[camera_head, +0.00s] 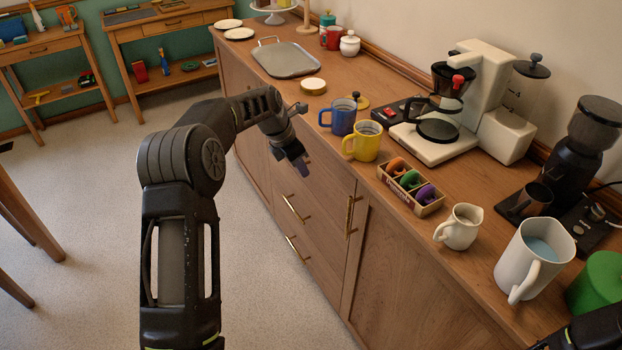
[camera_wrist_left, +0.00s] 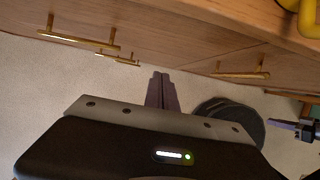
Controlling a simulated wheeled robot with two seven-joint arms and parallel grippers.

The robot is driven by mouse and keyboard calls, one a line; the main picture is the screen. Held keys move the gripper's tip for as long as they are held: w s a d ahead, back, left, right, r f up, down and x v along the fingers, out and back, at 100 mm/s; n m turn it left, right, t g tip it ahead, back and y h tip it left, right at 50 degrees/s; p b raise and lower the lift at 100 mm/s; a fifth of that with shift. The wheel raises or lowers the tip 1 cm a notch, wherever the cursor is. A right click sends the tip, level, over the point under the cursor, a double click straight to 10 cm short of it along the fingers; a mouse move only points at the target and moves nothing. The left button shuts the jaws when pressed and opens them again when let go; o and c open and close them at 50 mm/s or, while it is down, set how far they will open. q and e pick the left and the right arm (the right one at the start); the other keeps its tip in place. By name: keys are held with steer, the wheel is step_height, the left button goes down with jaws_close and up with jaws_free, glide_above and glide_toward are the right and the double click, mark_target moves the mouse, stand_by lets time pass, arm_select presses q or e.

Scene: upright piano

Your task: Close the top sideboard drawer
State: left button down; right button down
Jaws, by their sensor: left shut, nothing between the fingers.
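The wooden sideboard (camera_head: 425,275) runs along the wall. Its drawer column lies below the mugs, and the top drawer (camera_head: 322,190) looks flush with the front, though my gripper partly covers it. Two lower brass handles (camera_head: 294,208) show beneath. My left gripper (camera_head: 303,168) is shut and empty, in front of the upper drawer area. In the left wrist view its shut fingers (camera_wrist_left: 162,88) point toward the sideboard front (camera_wrist_left: 160,25), between brass handles (camera_wrist_left: 78,40). I cannot tell whether they touch it. A jaw-like part (camera_wrist_left: 290,127), perhaps my right gripper, shows at the right edge.
A blue mug (camera_head: 343,117), a yellow mug (camera_head: 367,141) and a box of coloured rings (camera_head: 410,188) stand near the counter's front edge. A vertical door handle (camera_head: 350,215) sticks out right of the drawers. The floor (camera_head: 90,190) in front is clear.

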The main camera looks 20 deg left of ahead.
arm_select(q)
steer(key=shift+v, duration=1.4)
steer(key=shift+f, duration=0.1)
step_height(320, 180, down, 6)
steer(key=w+d+m+t+y, duration=0.1)
steer(key=w+m+t, duration=0.1)
steer(key=m, duration=0.7)
steer(key=s+d+f+m, duration=0.8)
steer(key=d+f+m, duration=0.2)
steer(key=f, duration=0.3)
steer(key=s+d+f+m+g+h, duration=0.1)
steer(key=s+d, duration=0.4)
steer(key=s, duration=0.5)
steer(key=s+d+f+m+g+p, duration=0.1)
steer(key=s+d+f+m, duration=0.3)
steer(key=s, duration=0.7)
steer(key=s+d+f+m+g+h, duration=0.1)
steer(key=s+d+f+m+g, duration=0.1)
steer(key=s+d, duration=0.6)
steer(key=s+f+m, duration=0.1)
steer(key=s, duration=0.1)
steer(key=shift+s+g+h+p, duration=0.3)
steer(key=shift+g, duration=0.1)
